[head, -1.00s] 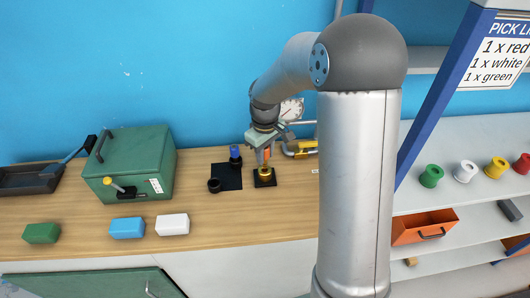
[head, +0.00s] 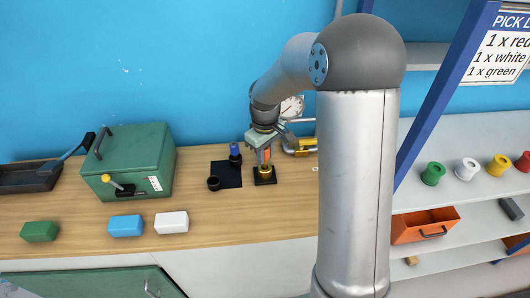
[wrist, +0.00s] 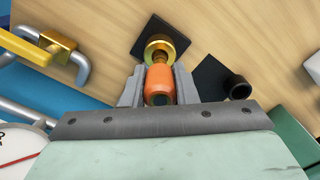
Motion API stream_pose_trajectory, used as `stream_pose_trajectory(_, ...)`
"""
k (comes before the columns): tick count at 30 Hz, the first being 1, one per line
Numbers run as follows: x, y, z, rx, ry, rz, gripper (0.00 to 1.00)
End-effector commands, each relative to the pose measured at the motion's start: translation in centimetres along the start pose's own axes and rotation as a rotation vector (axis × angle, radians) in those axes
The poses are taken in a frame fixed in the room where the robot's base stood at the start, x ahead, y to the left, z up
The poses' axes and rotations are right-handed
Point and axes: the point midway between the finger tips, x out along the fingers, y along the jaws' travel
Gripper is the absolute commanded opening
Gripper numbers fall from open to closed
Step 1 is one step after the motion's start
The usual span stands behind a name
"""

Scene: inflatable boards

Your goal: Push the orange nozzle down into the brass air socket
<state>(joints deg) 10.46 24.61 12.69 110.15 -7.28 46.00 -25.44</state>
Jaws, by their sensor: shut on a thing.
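My gripper (wrist: 160,88) is shut on the orange nozzle (wrist: 160,77), with one finger on each side of it. In the head view my gripper (head: 265,157) points down at the bench, and a little of the orange nozzle (head: 267,154) shows between the fingers. The brass air socket (wrist: 160,45) stands on a black square plate just beyond the nozzle's tip. In the head view the brass socket (head: 264,171) is directly below the gripper. A narrow brass-coloured tip of the nozzle meets the socket's opening; I cannot tell how deep it sits.
A black mat (head: 227,174) with a black ring and a blue-topped part lies left of the socket. A brass valve with a grey pipe (head: 301,146) and a gauge (head: 291,108) are close behind and right. A green box (head: 130,163) stands further left.

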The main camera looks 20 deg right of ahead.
Motion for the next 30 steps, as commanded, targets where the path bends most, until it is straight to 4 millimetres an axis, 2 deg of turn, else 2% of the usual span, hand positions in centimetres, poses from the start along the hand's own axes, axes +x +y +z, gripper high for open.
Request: stream_pose_trajectory(30,2.1,0.0,0.0,0.000,0.000,0.000,0.03)
